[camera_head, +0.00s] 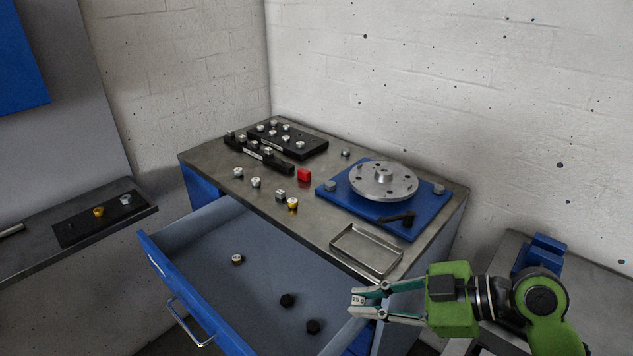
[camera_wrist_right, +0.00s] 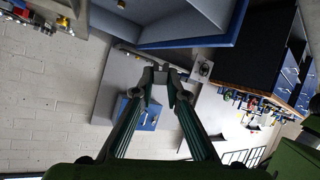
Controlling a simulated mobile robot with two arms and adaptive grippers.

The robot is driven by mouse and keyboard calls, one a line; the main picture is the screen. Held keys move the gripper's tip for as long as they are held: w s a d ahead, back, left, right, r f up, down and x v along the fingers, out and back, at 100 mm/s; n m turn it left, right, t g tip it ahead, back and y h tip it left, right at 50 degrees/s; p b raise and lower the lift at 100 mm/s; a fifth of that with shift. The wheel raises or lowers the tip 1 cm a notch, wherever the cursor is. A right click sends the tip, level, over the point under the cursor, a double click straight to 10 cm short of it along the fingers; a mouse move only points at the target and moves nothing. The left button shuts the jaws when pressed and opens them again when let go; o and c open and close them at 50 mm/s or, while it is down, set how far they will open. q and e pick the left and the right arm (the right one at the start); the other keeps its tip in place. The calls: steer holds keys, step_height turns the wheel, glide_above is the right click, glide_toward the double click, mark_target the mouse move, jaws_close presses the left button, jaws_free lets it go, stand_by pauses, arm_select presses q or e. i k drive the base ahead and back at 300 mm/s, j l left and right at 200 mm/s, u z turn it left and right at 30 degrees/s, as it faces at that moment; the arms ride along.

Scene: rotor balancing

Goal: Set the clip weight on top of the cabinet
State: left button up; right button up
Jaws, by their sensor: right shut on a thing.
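My right gripper (camera_head: 360,301) is shut on a small pale weight with a dark number on its face (camera_head: 357,299), which I take for the clip weight. The gripper holds it over the right part of the open drawer (camera_head: 215,265), in front of the cabinet. In the right wrist view the weight (camera_wrist_right: 160,76) sits between the fingertips (camera_wrist_right: 160,88), mostly hidden. The cabinet top (camera_head: 325,208) is grey metal, beyond the gripper. My left gripper is in neither view.
Bare top lies between the weights and tray. The drawer holds a few small pieces (camera_head: 287,300).

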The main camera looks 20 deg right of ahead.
mark_target(315, 219)
steer(key=i+j+z, duration=0.2)
steer(key=z, duration=0.25)
steer(key=i+j+z, duration=0.15)
steer(key=j+z, duration=0.3)
steer(key=i+j+z, duration=0.1)
steer(key=j+z, duration=0.45)
steer(key=j, duration=0.55)
steer(key=i+j, duration=0.1)
steer(key=j, duration=0.55)
steer(key=z, duration=0.05)
